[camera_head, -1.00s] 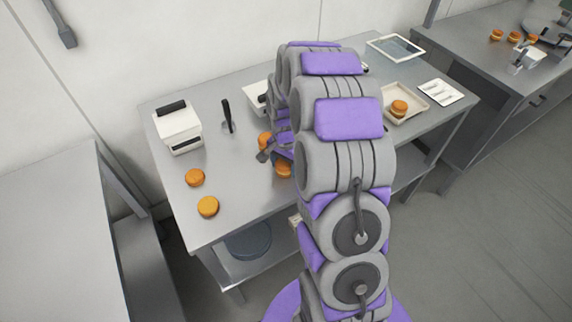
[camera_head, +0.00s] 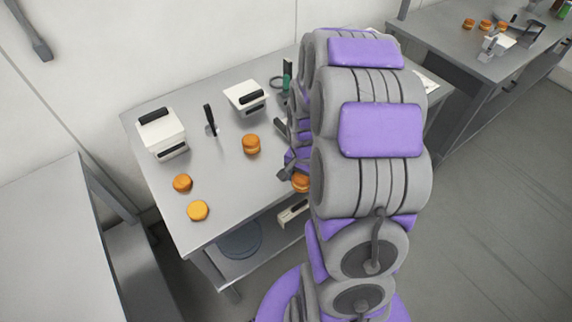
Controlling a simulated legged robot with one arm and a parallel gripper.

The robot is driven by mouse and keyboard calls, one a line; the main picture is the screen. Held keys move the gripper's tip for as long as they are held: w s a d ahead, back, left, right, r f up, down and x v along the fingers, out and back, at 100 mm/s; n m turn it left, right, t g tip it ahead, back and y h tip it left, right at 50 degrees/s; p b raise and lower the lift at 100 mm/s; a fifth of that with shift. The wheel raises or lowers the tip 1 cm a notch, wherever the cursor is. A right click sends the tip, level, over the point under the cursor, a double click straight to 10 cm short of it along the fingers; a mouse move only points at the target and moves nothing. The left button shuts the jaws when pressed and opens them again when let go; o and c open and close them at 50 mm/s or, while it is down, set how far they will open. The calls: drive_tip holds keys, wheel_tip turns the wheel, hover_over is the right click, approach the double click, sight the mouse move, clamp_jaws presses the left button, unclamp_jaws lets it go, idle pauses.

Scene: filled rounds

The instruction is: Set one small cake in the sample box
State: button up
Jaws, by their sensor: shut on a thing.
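My gripper (camera_head: 290,172) is partly hidden by my arm, above the right part of the steel table. It is shut on a round orange-brown cake (camera_head: 301,182), of which only the left part shows. Other small cakes are on the table: a stacked-looking one (camera_head: 251,144) left of my gripper, and two near the left front edge, one (camera_head: 182,183) behind the other (camera_head: 198,211). I cannot make out the sample box now; my arm covers the table's right side, where a pale tray with a cake showed earlier.
A white box with a black handle (camera_head: 162,137) stands at the table's back left. A similar white device (camera_head: 246,98) and an upright black-handled tool (camera_head: 210,118) are nearby. Another steel counter (camera_head: 460,65) with several cakes is at the far right.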

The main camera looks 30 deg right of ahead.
drive_tip(key=shift+s+d+r, duration=0.1)
drive_tip(key=shift+s+d, duration=0.15)
drive_tip(key=shift+s, duration=0.55)
drive_tip(key=shift+s+d+r, duration=0.1)
drive_tip(key=shift+s+d, duration=0.15)
drive_tip(key=shift+s, duration=0.5)
